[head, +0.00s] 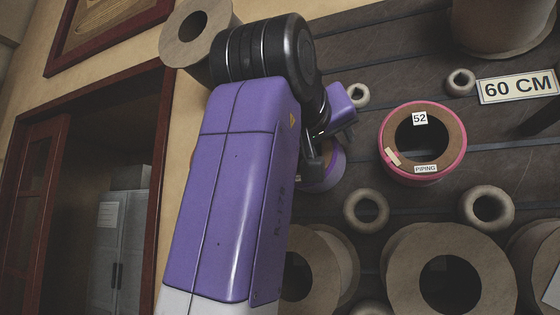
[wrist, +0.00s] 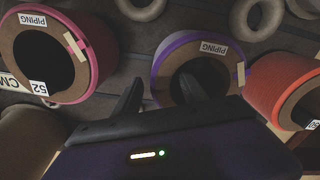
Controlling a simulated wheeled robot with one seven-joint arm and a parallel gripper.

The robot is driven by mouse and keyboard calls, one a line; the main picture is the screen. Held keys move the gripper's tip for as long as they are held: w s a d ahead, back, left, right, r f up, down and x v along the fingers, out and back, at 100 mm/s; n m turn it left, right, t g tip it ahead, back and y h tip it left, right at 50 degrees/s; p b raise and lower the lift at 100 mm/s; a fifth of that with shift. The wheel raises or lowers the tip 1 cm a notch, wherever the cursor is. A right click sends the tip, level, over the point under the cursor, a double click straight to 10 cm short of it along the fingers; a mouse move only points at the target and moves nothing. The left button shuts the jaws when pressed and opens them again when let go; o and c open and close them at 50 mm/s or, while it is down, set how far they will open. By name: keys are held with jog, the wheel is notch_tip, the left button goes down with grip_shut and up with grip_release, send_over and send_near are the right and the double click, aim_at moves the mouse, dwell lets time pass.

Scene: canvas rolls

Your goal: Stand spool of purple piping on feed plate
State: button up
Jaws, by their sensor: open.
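The spool of purple piping (wrist: 165,62) shows in the wrist view, with a brown core face, a dark round hole and a "PIPING" label. In the head view its purple edge (head: 335,170) is mostly hidden behind my arm. My gripper (wrist: 161,88) is open and empty at the spool. One finger shows just left of its rim and the other in front of its hole. I cannot tell whether that finger is inside the hole. In the head view my gripper (head: 316,155) is partly covered by my arm. I cannot make out the feed plate.
A pink spool (head: 463,150) marked "52" sits right of the purple one. An orange spool (wrist: 270,75) shows at the right in the wrist view. Several brown rolls (head: 400,275) and small rings (head: 366,208) surround them on the dark slatted rack (head: 400,60). A "60 CM" sign (head: 518,87) is at right.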

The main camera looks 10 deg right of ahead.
jog(key=shift+x, duration=0.9)
grip_shut()
jog(key=shift+r, duration=0.15)
